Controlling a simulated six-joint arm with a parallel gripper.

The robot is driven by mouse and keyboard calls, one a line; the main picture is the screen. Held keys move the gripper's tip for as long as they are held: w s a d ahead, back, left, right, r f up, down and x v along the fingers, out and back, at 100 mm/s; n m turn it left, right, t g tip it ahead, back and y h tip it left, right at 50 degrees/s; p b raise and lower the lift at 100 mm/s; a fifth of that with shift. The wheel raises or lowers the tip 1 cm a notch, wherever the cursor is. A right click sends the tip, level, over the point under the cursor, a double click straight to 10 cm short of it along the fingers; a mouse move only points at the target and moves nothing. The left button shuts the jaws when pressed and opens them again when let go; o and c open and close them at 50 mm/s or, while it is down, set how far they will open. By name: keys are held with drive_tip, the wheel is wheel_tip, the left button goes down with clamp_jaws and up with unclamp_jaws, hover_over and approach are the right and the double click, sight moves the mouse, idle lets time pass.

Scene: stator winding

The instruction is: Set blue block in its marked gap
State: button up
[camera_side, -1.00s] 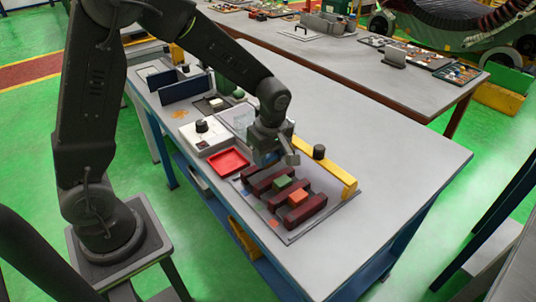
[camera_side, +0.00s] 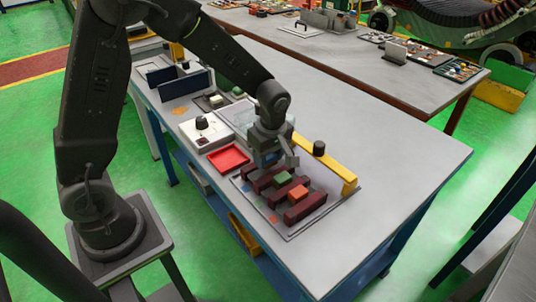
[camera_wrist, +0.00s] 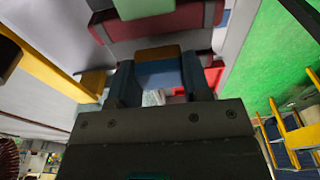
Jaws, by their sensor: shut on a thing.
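My gripper (camera_side: 272,160) is over the far end of a rack of dark red bars (camera_side: 306,208) in the side view. In the wrist view its jaws (camera_wrist: 158,85) are shut on the blue block (camera_wrist: 158,72), of which only part shows. An orange-brown patch lies along the block's far edge there. In the side view a green block (camera_side: 283,179) and an orange block (camera_side: 298,193) sit in gaps between the bars. My gripper hides the far gap, so I cannot tell whether the blue block touches the bars.
A yellow rail (camera_side: 338,171) with a black knob (camera_side: 319,148) runs along the rack's right side. A red tray (camera_side: 228,158) and a white box with a dark knob (camera_side: 204,131) stand to the left. The table's right side is clear.

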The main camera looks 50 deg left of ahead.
drive_tip(key=shift+f, duration=0.65)
idle(0.6)
drive_tip(key=o, duration=1.3)
drive_tip(key=shift+c, duration=0.2)
drive_tip(key=shift+r, duration=3.5)
drive_tip(key=s+d+r+m+t, duration=0.1)
drive_tip(key=s+r+m+t, duration=0.1)
drive_tip(key=s+r+m, duration=0.4)
drive_tip(key=s+d+r+m+t+h, duration=0.1)
drive_tip(key=s+r+m+t, duration=0.2)
drive_tip(key=s+r+m, duration=0.3)
drive_tip(key=s+m, duration=0.5)
drive_tip(key=m, duration=0.1)
drive_tip(key=shift+s+t, duration=0.3)
drive_tip(key=shift+s, duration=0.05)
